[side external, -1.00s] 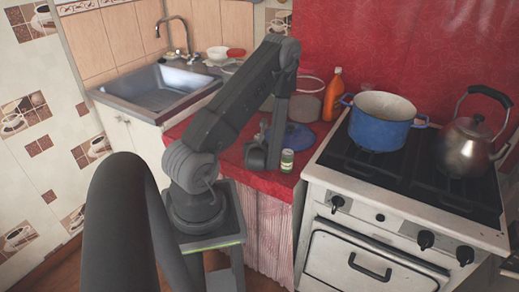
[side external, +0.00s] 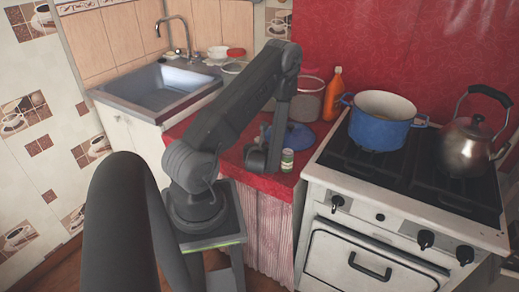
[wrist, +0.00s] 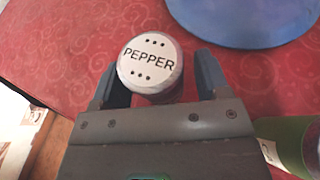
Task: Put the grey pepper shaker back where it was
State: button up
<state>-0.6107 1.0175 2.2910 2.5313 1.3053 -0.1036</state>
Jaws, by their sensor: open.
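The pepper shaker (wrist: 150,66) shows from above in the wrist view, with a pale round top lettered PEPPER. It stands between the two fingers of my gripper (wrist: 156,64), nearer the left finger, with a clear gap to the right one. The fingers are open and not clamped on it. In the side external view my gripper (side external: 258,158) is low over the red counter, pointing down. I cannot make out the shaker there, as my gripper and arm hide that spot.
A green can (side external: 287,160) stands close to the right of my gripper, also in the wrist view (wrist: 298,140). A blue lid (side external: 297,137) lies behind. An orange bottle (side external: 332,95) and a stove with a blue pot (side external: 380,125) and a kettle (side external: 466,145) are further right.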

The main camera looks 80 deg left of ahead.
jog(key=shift+r, duration=0.2)
jog(key=v, duration=0.7)
jog(key=shift+d+r, duration=0.2)
jog(key=shift+r, duration=0.1)
jog(key=s+d+r+n+g, duration=0.1)
jog(key=d+r+n+g, duration=0.25)
jog(key=r+n, duration=0.3)
jog(key=s+d+r+n+g, duration=0.2)
jog(key=r+n+g, duration=0.2)
jog(key=r+n, duration=0.25)
jog(key=w+d+r+n+t+h, duration=0.1)
jog(key=d+r+n+t+h, duration=0.3)
jog(key=d, duration=0.8)
jog(key=w+d+r+n+t+h, duration=0.2)
jog(key=d+r+n+t+h, duration=0.2)
jog(key=d+r+h, duration=0.4)
jog(key=d+r+t, duration=0.1)
jog(key=d+r, duration=0.1)
jog(key=d, duration=0.2)
jog(key=shift+w+d+r+n+h, duration=0.25)
jog(key=shift+w+d+n+h, duration=0.05)
jog(key=shift+d+h, duration=0.1)
